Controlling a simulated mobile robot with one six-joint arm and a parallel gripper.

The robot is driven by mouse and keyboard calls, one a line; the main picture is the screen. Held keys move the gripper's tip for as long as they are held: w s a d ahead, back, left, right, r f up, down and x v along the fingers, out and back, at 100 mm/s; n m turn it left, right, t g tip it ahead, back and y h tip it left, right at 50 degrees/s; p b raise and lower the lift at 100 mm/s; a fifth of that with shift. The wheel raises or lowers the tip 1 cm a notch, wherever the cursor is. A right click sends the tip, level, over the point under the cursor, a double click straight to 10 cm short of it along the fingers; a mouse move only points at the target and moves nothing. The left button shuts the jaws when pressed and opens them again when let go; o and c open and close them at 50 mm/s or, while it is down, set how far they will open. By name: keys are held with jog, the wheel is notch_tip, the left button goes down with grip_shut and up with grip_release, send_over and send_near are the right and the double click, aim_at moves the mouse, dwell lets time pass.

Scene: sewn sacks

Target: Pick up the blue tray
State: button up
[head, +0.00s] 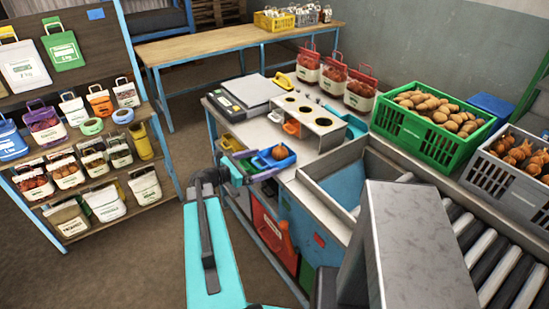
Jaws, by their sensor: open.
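A small blue tray (286,163) with a round orange-brown item in it is at the left edge of the grey workbench, in the middle of the head view. My gripper (252,166), with purple fingers, is open at the left side of the tray. The fingers overlap the tray's left edge in the picture. I cannot tell whether they touch it. My arm hides part of the area left of the bench.
A scale (252,90) and a metal block with holes (306,122) stand on the bench behind the tray. A green crate (430,138) of potatoes and a grey crate (508,178) stand to the right, beyond a roller conveyor (490,250). Shelves of sacks are at left.

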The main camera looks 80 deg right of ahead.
aim_at(274, 157)
jog(key=shift+s+d, duration=0.1)
jog(key=shift+s+d+r+p, duration=0.15)
jog(key=shift+s+d+p, duration=0.7)
jog(key=shift+s+p, duration=0.25)
jog(key=shift+p+x, duration=0.4)
jog(key=shift+x, duration=0.75)
jog(key=c, duration=1.2)
jog(key=shift+r+b, duration=1.55)
jog(key=shift+r, duration=3.35)
